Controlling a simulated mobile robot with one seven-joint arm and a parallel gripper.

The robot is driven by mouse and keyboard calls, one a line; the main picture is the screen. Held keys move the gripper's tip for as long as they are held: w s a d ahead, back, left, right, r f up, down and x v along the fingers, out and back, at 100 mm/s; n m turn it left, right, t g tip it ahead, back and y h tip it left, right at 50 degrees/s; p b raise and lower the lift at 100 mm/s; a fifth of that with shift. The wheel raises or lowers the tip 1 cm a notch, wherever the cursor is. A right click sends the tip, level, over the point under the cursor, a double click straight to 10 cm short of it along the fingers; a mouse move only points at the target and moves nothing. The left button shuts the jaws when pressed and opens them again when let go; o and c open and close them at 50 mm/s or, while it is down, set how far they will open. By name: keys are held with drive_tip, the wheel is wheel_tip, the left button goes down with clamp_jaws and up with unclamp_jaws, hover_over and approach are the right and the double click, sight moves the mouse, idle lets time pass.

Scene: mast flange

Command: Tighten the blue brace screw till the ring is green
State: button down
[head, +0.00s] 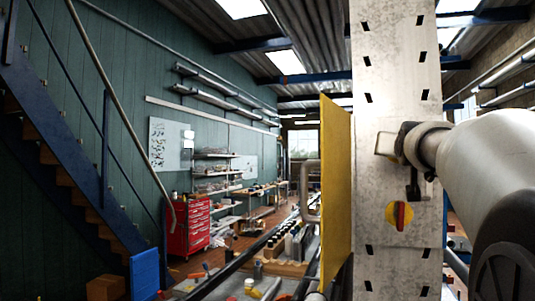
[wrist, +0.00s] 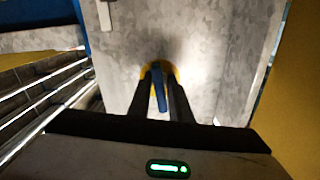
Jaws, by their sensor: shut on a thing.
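The blue brace screw (wrist: 160,92) shows in the wrist view as a narrow blue grip standing out from the grey metal mast face. A yellow ring (wrist: 173,69) shows behind it, partly covered by my fingers; the part I can see is yellow, not green. My gripper (wrist: 161,82) is shut on the blue screw, one dark finger on each side. In the head view my gripper (head: 398,145) is at the face of the perforated mast (head: 397,65). The blue screw cannot be made out in that view.
A red grip on a yellow disc (head: 400,215) is on the mast below my gripper. A yellow panel (head: 336,190) stands along the mast's left side. A workbench with tools (head: 275,268) and a red drawer cabinet (head: 189,226) are to the left.

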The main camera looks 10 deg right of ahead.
drive_tip(key=c, duration=1.8)
unclamp_jaws()
drive_tip(key=shift+o, duration=0.2)
drive_tip(key=shift+f, duration=0.1)
